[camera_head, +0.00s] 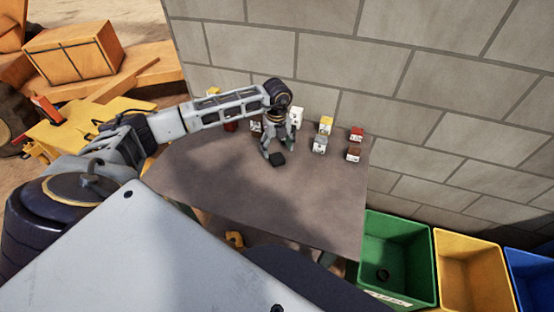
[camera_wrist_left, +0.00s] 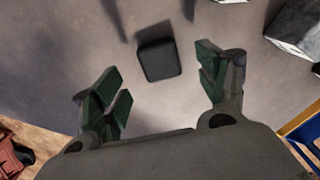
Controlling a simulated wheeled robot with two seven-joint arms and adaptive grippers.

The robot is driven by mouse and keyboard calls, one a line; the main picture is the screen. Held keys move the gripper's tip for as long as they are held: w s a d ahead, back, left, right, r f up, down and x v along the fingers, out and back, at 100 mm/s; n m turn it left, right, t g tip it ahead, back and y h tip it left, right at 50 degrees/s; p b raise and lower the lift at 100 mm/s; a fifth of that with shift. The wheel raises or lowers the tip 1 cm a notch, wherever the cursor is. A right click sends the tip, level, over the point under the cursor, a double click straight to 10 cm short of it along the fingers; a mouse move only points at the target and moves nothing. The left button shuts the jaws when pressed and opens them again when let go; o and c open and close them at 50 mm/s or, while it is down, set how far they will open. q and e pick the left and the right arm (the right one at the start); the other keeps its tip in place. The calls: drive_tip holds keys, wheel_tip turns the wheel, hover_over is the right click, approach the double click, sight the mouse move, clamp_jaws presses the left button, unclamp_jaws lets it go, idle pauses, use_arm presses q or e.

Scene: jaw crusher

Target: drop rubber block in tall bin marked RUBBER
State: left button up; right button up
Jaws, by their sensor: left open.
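The rubber block (camera_head: 277,159) is a small black block lying on the grey-brown table (camera_head: 240,185). It also shows in the left wrist view (camera_wrist_left: 158,61), between and beyond the fingertips. My left gripper (camera_head: 279,148) is over the table close to the block, with its green-padded fingers apart. In the left wrist view the open fingers (camera_wrist_left: 160,80) stand on either side with nothing between the pads. A green bin (camera_head: 397,255) stands at the table's right with a partly readable label. No label reading RUBBER can be made out. My right gripper is not in view.
A block wall (camera_head: 400,90) rises behind. A yellow bin (camera_head: 470,270) and a blue bin (camera_head: 530,275) stand right of the green one.

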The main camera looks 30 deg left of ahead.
sight(277, 157)
use_arm(q)
drive_tip(key=shift+f, duration=0.1)
drive_tip(key=shift+s+f+p, duration=0.1)
drive_tip(key=shift+f+p, duration=0.2)
drive_tip(key=shift+f, duration=0.25)
drive_tip(key=shift+f+p, duration=0.4)
drive_tip(key=shift+f, duration=1.55)
drive_tip(key=shift+d, duration=0.1)
drive_tip(key=c, duration=1.3)
drive_tip(key=shift+o, duration=0.2)
drive_tip(key=shift+r, duration=0.1)
wheel_tip(277, 157, up, 10)
drive_tip(key=b, duration=0.1)
